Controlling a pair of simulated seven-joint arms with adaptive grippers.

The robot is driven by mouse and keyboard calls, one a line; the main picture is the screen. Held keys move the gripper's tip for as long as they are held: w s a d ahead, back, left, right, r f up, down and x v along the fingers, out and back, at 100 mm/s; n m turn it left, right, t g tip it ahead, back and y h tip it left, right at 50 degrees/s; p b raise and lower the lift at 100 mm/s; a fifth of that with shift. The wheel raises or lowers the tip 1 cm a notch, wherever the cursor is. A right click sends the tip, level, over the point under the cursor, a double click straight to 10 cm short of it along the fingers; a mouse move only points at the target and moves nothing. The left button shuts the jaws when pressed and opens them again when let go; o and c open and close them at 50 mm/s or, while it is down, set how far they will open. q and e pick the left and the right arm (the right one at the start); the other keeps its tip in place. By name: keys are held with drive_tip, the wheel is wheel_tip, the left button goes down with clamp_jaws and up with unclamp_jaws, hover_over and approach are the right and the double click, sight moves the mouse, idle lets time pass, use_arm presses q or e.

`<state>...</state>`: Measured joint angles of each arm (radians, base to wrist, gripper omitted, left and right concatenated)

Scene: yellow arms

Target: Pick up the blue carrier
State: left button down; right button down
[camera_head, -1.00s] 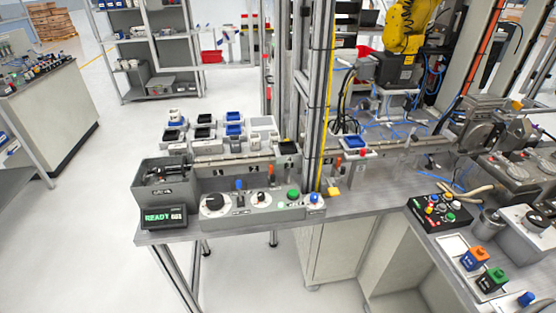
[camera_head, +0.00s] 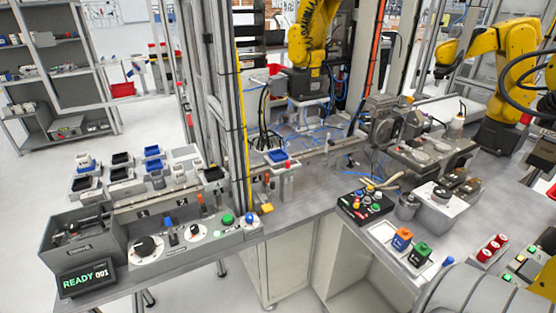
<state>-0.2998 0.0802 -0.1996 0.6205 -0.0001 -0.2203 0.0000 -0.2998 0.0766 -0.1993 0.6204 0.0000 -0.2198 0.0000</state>
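A carrier with a blue inset and a pale rim (camera_head: 278,156) sits on the rail in the middle, right of the metal upright. Several small carriers stand in rows at the left: some have blue insets, such as one at the back (camera_head: 152,151) and one just in front of it (camera_head: 155,163), and others have black insets (camera_head: 122,158). I cannot tell which blue one is the task's carrier. Neither of my grippers shows in this view.
A control panel (camera_head: 185,238) with knobs and a READY display (camera_head: 86,278) line the front left edge. Metal uprights (camera_head: 222,100) stand between the carrier rows and the rail. A black button box (camera_head: 365,203) and orange and green blocks (camera_head: 402,239) are on the right bench.

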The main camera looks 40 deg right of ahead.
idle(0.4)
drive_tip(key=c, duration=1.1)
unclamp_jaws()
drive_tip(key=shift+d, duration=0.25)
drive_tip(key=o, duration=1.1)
